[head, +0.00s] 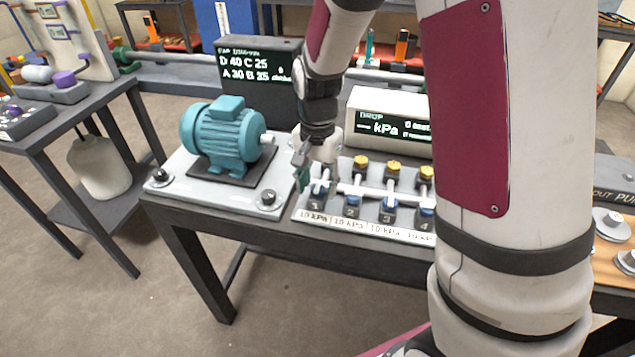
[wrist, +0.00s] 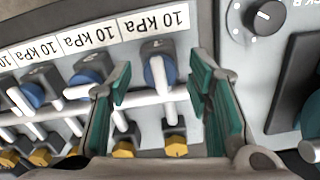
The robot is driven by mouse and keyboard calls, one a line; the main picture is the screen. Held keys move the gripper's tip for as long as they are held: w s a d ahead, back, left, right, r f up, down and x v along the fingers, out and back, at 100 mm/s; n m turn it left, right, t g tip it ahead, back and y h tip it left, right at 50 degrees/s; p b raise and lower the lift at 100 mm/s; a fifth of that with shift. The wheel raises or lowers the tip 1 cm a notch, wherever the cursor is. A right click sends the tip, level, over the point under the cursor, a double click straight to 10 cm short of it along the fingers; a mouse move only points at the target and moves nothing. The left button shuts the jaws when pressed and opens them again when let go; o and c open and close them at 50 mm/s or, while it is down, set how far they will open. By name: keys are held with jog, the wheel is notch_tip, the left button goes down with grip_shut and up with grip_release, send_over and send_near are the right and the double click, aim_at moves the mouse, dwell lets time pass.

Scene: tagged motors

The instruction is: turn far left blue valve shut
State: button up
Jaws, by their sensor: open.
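The far left blue valve (wrist: 167,64) is a round blue knob with a white lever, beside the upside-down mark 1 in the wrist view. Its lever points down the picture toward the white pipe. My gripper (wrist: 161,88) is open, with one green-padded finger on each side of this valve and gaps to both. No contact shows. In the head view my gripper (head: 303,172) is at the left end of the valve panel (head: 312,207), over mark 1, and mostly hides that valve.
Further blue valves (head: 352,211) stand to the right, with yellow knobs (head: 360,162) behind. A teal motor (head: 225,137) is to the left. A kPa display (head: 385,128) stands behind the panel. In the wrist view, a black dial (wrist: 267,15) is right of my gripper.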

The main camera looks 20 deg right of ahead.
jog(key=shift+c, duration=0.2)
grip_shut()
jog(key=n+p, duration=0.1)
jog(key=n, duration=0.3)
jog(key=shift+n, duration=0.4)
jog(key=n+p, duration=0.1)
jog(key=n, duration=0.3)
jog(key=shift+n, duration=0.3)
jog(key=n+p, duration=0.1)
jog(key=n, duration=0.3)
jog(key=shift+r, duration=0.1)
jog(key=shift+n+p, duration=1)
jog(key=shift+n, duration=1.2)
